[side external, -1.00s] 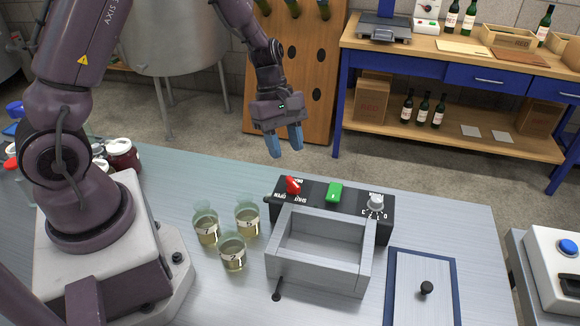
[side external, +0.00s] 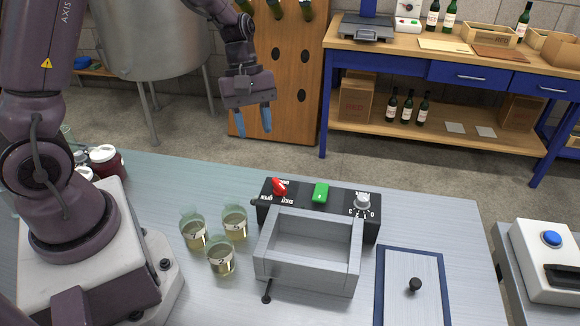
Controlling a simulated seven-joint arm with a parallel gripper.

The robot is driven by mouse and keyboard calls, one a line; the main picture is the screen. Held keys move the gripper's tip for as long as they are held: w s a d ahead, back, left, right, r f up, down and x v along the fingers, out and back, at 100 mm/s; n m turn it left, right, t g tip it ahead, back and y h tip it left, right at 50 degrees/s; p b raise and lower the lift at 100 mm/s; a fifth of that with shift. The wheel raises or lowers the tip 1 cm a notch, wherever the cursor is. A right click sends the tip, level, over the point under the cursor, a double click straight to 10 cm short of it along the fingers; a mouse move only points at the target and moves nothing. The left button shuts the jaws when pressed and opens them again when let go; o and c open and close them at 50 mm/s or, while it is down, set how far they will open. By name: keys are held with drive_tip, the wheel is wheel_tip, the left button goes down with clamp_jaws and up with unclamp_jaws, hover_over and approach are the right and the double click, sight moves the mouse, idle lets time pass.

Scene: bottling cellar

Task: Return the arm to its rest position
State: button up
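My gripper (side external: 253,122) hangs in the air behind the metal table (side external: 440,218), with its two blue fingers pointing down. The fingers stand apart with nothing between them. It is in front of the wooden bottle rack (side external: 290,90) in the picture and touches nothing that I can see. My arm reaches over from the left, and its upper part runs out of the frame.
A grey open box (side external: 305,275) with a black panel bearing a red switch (side external: 279,187), a green button (side external: 321,193) and a knob (side external: 362,202) stands on the table. Beside it are three glass beakers (side external: 221,262). A blue-edged plate (side external: 412,308) with a black knob lies right.

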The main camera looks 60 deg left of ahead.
drive_tip(key=s+d+r+m+t+y, duration=0.2)
drive_tip(key=s+d+r+m+t, duration=0.1)
drive_tip(key=s+r+m, duration=0.3)
drive_tip(key=s+d+r+m+t+y, duration=0.2)
drive_tip(key=s+d+r+m+t, duration=0.1)
drive_tip(key=s+r+m, duration=0.4)
wheel_tip(320, 180, up, 3)
drive_tip(key=shift+s+r+m, duration=0.15)
drive_tip(key=shift+s+m, duration=0.1)
drive_tip(key=shift+m, duration=0.65)
